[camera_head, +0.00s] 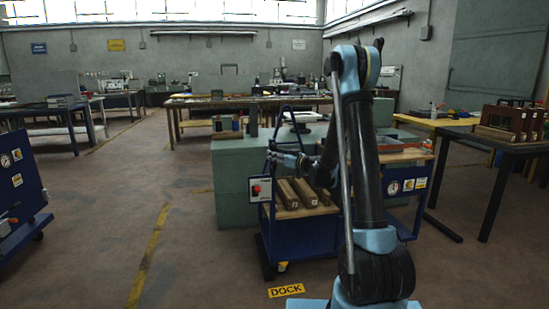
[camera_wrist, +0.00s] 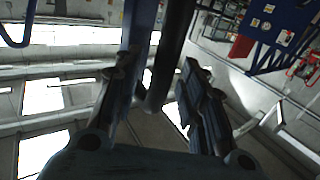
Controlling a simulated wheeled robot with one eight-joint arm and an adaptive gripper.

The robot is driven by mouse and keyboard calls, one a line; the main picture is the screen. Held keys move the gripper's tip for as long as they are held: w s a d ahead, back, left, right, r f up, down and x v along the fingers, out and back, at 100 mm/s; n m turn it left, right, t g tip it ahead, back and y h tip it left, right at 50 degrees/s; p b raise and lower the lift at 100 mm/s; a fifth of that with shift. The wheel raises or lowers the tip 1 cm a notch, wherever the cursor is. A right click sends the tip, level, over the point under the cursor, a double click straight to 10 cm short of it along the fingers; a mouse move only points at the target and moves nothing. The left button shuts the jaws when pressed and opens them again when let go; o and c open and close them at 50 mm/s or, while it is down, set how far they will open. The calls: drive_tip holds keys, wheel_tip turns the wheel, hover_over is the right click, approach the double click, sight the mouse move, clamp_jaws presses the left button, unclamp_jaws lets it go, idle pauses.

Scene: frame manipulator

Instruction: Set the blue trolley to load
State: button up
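A blue trolley (camera_head: 302,240) stands in the middle of the head view, with wooden bars (camera_head: 303,193) on its top. A small white control box (camera_head: 260,189) with a red button is on its left side. My gripper (camera_head: 284,156) is above the trolley's left part, by its upright handle, small and dark in the head view. In the wrist view its two fingers (camera_wrist: 158,65) are apart. A dark bar runs behind the gap; I cannot tell if it is touched. My arm hides the trolley's right side.
A yellow DOCK sign (camera_head: 286,290) lies on the floor in front of the trolley. Another blue trolley or cabinet (camera_head: 20,190) stands at the left edge. A blue panel with a gauge (camera_head: 407,190) is right of my arm. A dark table (camera_head: 490,150) stands farther right. The left floor is open.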

drive_tip(key=shift+w+a, duration=0.25)
drive_tip(key=shift+a, duration=0.05)
clamp_jaws()
